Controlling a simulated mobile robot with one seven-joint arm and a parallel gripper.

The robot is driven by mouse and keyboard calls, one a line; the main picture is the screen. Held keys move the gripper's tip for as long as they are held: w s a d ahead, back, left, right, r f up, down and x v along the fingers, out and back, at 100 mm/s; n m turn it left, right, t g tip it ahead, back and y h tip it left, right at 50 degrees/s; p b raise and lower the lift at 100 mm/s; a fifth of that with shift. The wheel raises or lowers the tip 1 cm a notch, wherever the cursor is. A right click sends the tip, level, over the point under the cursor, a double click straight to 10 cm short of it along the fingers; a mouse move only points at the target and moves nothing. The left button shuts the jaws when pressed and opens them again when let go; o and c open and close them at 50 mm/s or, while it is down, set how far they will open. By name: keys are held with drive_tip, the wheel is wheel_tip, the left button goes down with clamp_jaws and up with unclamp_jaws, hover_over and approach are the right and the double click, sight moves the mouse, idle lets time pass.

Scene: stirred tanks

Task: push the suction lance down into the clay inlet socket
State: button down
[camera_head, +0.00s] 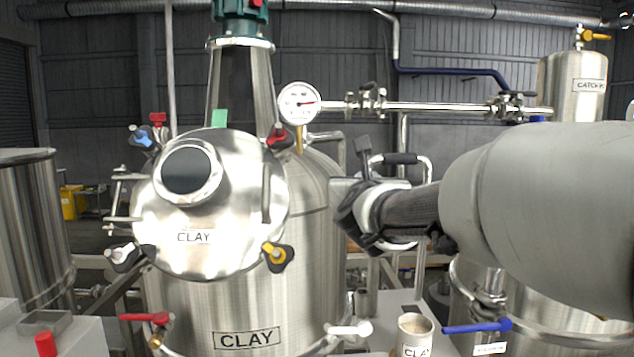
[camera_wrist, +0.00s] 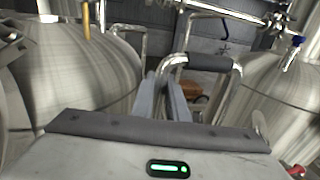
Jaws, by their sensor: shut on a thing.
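The suction lance is a bent chrome tube with a dark sleeve along its top (camera_head: 401,158). It also shows in the wrist view (camera_wrist: 208,62), straight ahead of the fingers. My gripper (camera_head: 364,150) is beside the clay tank's right side, and its narrow fingers (camera_wrist: 168,90) are shut at the lance's near leg. A cup-like socket with a partly visible "CLA" label (camera_head: 416,336) stands low in the head view, below the lance; I take it for the clay inlet socket. The lance's lower end is partly hidden by my arm, and I cannot tell whether it touches the socket.
The steel clay tank (camera_head: 320,240) with its round hatch stands to the left. A red-handled valve (camera_head: 146,318), a white-handled valve (camera_head: 349,329) and a blue-handled valve (camera_head: 477,327) stick out low. A gauge (camera_head: 299,103) and horizontal pipe run above. Another tank is at right.

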drive_tip(key=shift+f+b, duration=1)
drive_tip(key=shift+f, duration=0.05)
drive_tip(key=shift+b, duration=1.05)
idle(1.0)
drive_tip(key=shift+f+b, duration=5.15)
drive_tip(key=shift+b, duration=0.75)
